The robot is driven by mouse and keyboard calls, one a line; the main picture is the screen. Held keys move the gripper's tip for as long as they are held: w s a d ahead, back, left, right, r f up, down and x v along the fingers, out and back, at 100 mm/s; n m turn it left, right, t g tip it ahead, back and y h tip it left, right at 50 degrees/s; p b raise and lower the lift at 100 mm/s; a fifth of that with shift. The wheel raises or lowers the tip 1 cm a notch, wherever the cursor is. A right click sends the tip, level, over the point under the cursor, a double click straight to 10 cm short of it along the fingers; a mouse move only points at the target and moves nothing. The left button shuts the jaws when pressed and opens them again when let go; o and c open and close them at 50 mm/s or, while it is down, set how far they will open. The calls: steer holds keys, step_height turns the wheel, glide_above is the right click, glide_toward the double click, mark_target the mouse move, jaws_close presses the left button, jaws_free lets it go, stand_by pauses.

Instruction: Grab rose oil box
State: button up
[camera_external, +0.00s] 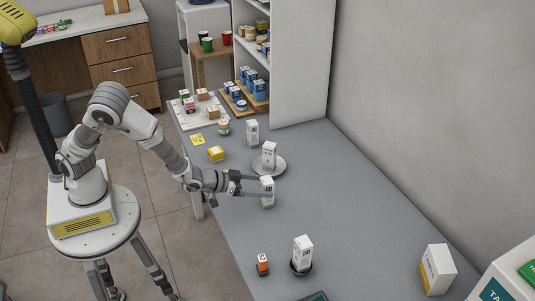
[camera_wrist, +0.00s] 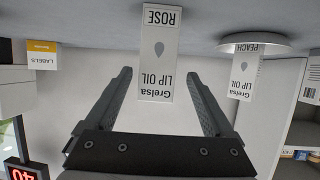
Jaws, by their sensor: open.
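The rose oil box, a tall white carton marked "Grelsa LIP OIL ROSE" (camera_wrist: 160,55), stands upright on the grey counter. It also shows in the external view (camera_external: 267,193). My gripper (camera_external: 264,187) is open and level, reaching over the counter from the left. In the wrist view, which is upside down, its two fingers (camera_wrist: 158,75) lie on either side of the box, with a visible gap on each side. The near finger crosses in front of the box in the external view. The box is not gripped.
A similar box marked "PEACH" (camera_wrist: 247,72) stands on a round plate (camera_external: 281,168) just behind. Another white box (camera_external: 252,133) stands farther back. A white box in a dark bowl (camera_external: 303,250) and an orange bottle (camera_external: 262,265) stand in front. The counter to the right is clear (camera_external: 350,205).

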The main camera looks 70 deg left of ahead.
steer(key=shift+f+b+x, duration=0.2)
steer(key=shift+x, duration=1.25)
steer(key=shift+f+b+x, duration=0.2)
steer(key=shift+x, duration=1.25)
steer(key=shift+s+d, duration=0.15)
steer(key=shift+s, duration=0.1)
jaws_close()
steer(key=shift+r, duration=0.1)
